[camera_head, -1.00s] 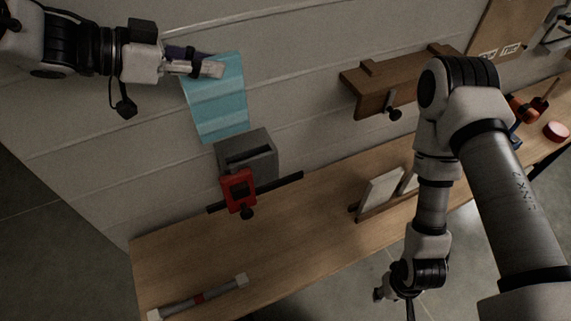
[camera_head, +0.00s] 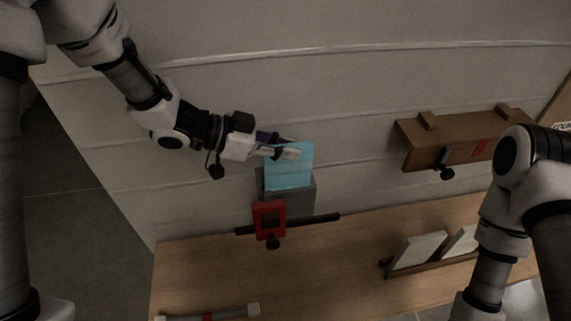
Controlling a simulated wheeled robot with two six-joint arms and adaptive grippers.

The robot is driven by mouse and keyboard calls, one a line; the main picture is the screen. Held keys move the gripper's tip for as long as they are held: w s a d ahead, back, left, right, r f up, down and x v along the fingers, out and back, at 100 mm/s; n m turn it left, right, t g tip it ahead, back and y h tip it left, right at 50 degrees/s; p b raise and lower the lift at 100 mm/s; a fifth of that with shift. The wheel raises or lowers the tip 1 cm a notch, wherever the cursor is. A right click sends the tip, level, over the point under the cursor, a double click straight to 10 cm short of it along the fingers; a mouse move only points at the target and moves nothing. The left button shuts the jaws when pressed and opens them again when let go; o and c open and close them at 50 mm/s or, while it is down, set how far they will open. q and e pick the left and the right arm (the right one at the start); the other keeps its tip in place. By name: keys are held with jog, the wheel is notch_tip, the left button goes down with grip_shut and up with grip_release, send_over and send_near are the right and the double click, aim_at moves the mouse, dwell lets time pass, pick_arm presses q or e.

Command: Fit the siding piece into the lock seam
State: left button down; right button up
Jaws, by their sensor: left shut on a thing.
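The light blue siding piece (camera_head: 289,172) is a ribbed sheet in the upper middle of the head view. My left gripper (camera_head: 289,154) is shut on its upper edge, coming in from the left. The sheet hangs down over the grey block (camera_head: 301,203), which showed a dark slot in its top earlier. The sheet's lower part now covers that slot, so I cannot tell whether its lower edge is inside the block or in front of it. My right arm shows at the right, but its gripper is out of view.
A red clamp (camera_head: 269,220) on a dark bar (camera_head: 318,219) stands before the block on the wooden bench (camera_head: 220,275). A brown wooden shelf (camera_head: 455,139) is on the wall to the right. White panels (camera_head: 418,250) stand in a rack at the bench's right.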

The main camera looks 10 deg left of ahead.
pick_arm(q)
notch_tip(320, 180, down, 5)
jog(key=shift+r, duration=0.15)
jog(key=shift+w, duration=0.1)
jog(key=c, duration=1.1)
grip_release()
jog(key=shift+c, duration=0.2)
jog(key=p, duration=0.2)
send_near(286, 165)
jog(key=shift+a, duration=0.9)
